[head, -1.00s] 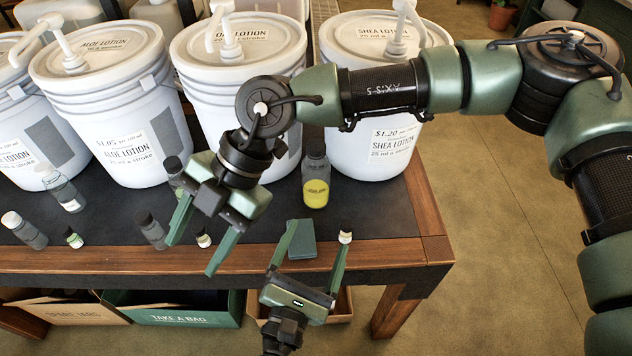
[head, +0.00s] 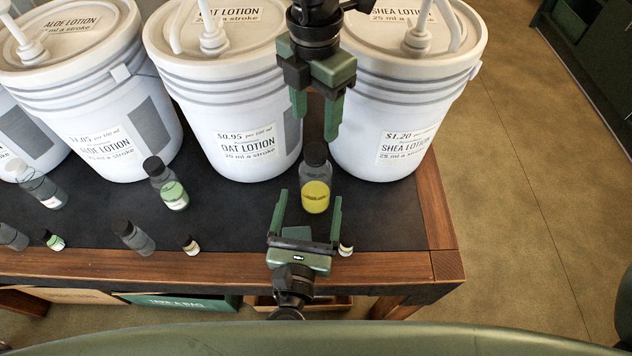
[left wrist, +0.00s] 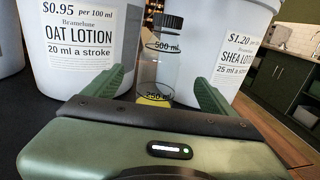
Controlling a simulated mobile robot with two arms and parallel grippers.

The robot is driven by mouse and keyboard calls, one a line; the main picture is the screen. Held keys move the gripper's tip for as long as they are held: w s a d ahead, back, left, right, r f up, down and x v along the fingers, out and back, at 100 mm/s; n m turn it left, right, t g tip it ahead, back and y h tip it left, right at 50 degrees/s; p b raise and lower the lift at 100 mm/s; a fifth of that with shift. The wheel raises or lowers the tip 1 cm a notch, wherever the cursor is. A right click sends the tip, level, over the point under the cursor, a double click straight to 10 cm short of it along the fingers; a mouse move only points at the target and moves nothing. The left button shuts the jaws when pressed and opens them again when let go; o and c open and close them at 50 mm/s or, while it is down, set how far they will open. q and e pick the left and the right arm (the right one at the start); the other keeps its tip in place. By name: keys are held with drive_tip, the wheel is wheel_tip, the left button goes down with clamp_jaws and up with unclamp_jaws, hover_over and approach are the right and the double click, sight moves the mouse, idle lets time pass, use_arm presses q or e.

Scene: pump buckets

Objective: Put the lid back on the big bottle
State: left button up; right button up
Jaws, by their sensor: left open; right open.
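The big bottle (head: 316,194) is clear with yellow liquid and stands upright on the dark table, in front of the oat and shea buckets. A dark lid (head: 315,154) sits on its top; I cannot tell how tight it is. In the left wrist view the bottle (left wrist: 155,72) stands beyond and between my left fingers. My left gripper (head: 308,198) is open and empty, just in front of the bottle. My right gripper (head: 316,125) is open and empty, pointing down a little above the lid.
An oat lotion bucket (head: 225,100) and a shea lotion bucket (head: 400,95) stand close behind the bottle. A green-filled bottle (head: 172,190) and several smaller bottles are to the left. A small bottle (head: 346,246) stands by my left gripper. The table's right corner is clear.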

sight(316, 172)
use_arm(q)
drive_tip(key=shift+w, duration=0.2)
use_arm(e)
drive_tip(key=shift+w+f, duration=0.1)
use_arm(q)
drive_tip(key=w, duration=0.2)
drive_tip(key=w+d, duration=0.1)
drive_tip(key=w, duration=0.5)
drive_tip(key=shift+d+f, duration=0.1)
drive_tip(key=shift+d, duration=0.05)
use_arm(e)
drive_tip(key=shift+w+f, duration=0.1)
drive_tip(key=shift+w, duration=0.1)
use_arm(q)
drive_tip(key=shift+s, duration=0.1)
